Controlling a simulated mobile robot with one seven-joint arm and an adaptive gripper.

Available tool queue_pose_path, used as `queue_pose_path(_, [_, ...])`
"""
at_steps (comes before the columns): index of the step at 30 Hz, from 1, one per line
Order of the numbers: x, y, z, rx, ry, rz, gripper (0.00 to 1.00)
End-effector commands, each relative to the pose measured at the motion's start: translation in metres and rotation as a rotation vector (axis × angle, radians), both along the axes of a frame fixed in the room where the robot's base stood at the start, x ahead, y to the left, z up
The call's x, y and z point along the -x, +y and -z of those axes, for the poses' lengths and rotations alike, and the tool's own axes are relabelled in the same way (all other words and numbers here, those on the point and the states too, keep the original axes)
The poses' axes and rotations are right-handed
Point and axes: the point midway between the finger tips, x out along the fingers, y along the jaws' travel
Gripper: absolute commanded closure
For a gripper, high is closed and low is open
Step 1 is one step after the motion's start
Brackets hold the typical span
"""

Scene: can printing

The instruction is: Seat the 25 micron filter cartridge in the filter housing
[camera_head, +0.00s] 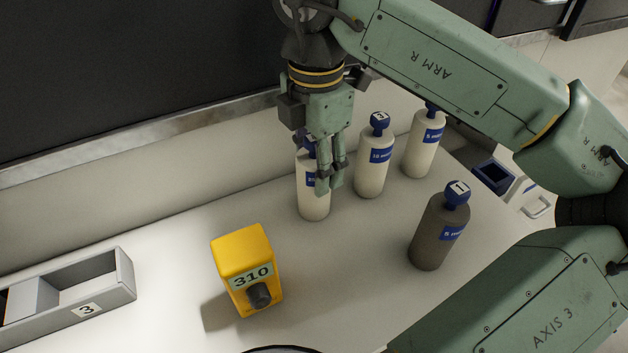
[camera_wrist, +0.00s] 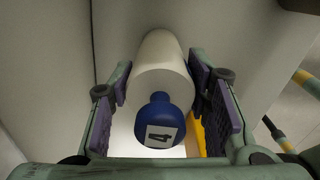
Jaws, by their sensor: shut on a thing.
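My gripper (camera_head: 328,178) is shut on a white cartridge (camera_head: 314,205) with a blue knob, at the left end of the row of cartridges. The cartridge is upright; I cannot tell whether its base touches the bench. The fingers hide most of its blue label, so its micron rating is unreadable. In the wrist view, my gripper (camera_wrist: 160,84) has a purple pad on each side of the white body (camera_wrist: 160,62), and the blue knob (camera_wrist: 158,112) is marked 4. I cannot pick out the filter housing with certainty.
To the right stand a white cartridge marked 3 (camera_head: 372,170), another white cartridge (camera_head: 418,155) and a grey cartridge marked 1 (camera_head: 432,240). A yellow block marked 310 (camera_head: 240,252) and a grey tray marked 3 (camera_head: 125,283) are left. A blue-rimmed box (camera_head: 492,176) is at right.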

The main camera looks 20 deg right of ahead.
Motion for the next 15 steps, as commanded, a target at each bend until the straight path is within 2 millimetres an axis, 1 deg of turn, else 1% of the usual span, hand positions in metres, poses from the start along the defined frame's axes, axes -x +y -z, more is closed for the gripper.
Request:
queue_pose_path(9, [0.0, 0.0, -0.002, 0.001, -0.001, 0.001, 0.89])
queue_pose_path(11, [0.0, 0.0, -0.004, 0.001, -0.001, 0.001, 0.89])
queue_pose_path(15, [0.0, 0.0, -0.015, 0.001, -0.003, 0.002, 0.89])
